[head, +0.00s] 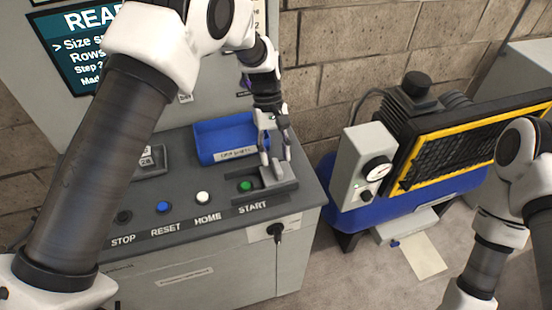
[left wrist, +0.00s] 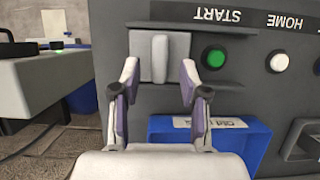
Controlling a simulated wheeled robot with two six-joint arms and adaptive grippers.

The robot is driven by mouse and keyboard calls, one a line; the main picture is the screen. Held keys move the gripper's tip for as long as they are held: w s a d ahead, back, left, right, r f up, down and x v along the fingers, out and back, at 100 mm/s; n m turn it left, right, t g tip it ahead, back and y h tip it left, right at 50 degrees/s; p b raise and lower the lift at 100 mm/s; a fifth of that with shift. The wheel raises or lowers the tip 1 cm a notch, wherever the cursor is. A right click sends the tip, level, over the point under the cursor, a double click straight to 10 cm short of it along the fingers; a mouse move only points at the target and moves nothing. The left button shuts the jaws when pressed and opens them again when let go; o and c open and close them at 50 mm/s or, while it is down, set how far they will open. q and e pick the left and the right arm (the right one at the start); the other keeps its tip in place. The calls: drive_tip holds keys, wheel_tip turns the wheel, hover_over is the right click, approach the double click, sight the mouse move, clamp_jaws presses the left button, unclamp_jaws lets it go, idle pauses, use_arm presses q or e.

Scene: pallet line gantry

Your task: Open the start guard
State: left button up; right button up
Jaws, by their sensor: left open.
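The start guard (head: 278,181) is a grey sliding plate with a raised ridge, seated in a dark track beside the green START button (head: 246,186). The button shows uncovered; in the left wrist view the guard (left wrist: 160,48) stands to the left of the green button (left wrist: 214,58). My left gripper (head: 276,158) is open over the guard. In the left wrist view its fingertips (left wrist: 158,72) are apart on either side of the ridge, with gaps visible. Whether they touch the plate I cannot tell. My right gripper is out of view.
White HOME (head: 202,198), blue RESET (head: 163,207) and dark STOP (head: 124,216) buttons line the console (head: 240,220). A blue bin (head: 207,150) stands behind the guard. A key switch (head: 277,231) sits on the console front.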

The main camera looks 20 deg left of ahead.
use_arm(q)
drive_tip(key=shift+x, duration=1.1)
drive_tip(key=shift+d+f, duration=0.1)
drive_tip(key=shift+f, duration=0.2)
drive_tip(key=shift+s, duration=0.1)
clamp_jaws()
drive_tip(key=shift+s+a+r+p, duration=0.15)
drive_tip(key=shift+a+p, duration=0.1)
drive_tip(key=shift+p, duration=0.25)
drive_tip(key=shift+s+a, duration=0.15)
drive_tip(key=shift+a, duration=0.1)
unclamp_jaws()
